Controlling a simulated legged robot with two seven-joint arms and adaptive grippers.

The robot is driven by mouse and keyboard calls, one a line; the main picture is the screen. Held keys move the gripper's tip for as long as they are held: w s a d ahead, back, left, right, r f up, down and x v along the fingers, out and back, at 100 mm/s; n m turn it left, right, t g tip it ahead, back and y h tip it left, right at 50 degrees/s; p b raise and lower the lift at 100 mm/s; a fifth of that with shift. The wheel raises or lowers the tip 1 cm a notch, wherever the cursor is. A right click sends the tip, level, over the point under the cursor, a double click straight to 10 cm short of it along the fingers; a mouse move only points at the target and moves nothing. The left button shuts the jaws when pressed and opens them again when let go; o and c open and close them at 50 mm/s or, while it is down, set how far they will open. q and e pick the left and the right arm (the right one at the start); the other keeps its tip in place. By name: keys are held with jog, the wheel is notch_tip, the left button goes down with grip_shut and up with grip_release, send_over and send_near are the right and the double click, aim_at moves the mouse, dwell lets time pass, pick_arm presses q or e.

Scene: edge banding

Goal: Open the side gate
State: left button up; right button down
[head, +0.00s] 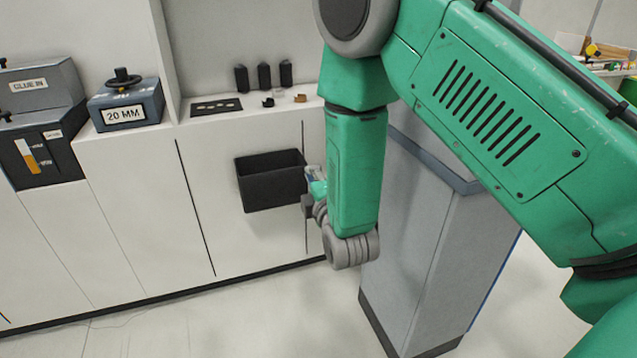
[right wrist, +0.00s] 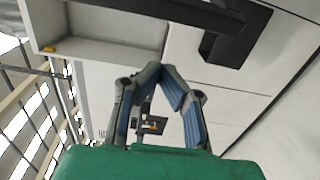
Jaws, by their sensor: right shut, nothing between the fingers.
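No part is plainly marked as the side gate. A grey cabinet with a blue-grey top edge (head: 405,235) stands at the right, partly behind my right arm. My right gripper (head: 310,188) is near the right end of the black bin, mostly hidden by my green forearm; I cannot tell if it touches anything. In the right wrist view its fingers (right wrist: 165,76) are shut and empty. My left gripper is out of view.
An open black bin (head: 270,182) is on the white front. A box marked 20 MM (head: 125,105), a GLUE IN unit (head: 40,90) and several small black parts (head: 264,76) are on top. Pale floor (head: 230,315) in front is clear.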

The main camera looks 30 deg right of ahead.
jog(key=d, duration=0.1)
jog(key=w+d, duration=0.1)
jog(key=d+p, duration=0.1)
jog(key=d, duration=0.1)
jog(key=shift+w+d, duration=0.1)
jog(key=shift+w, duration=0.2)
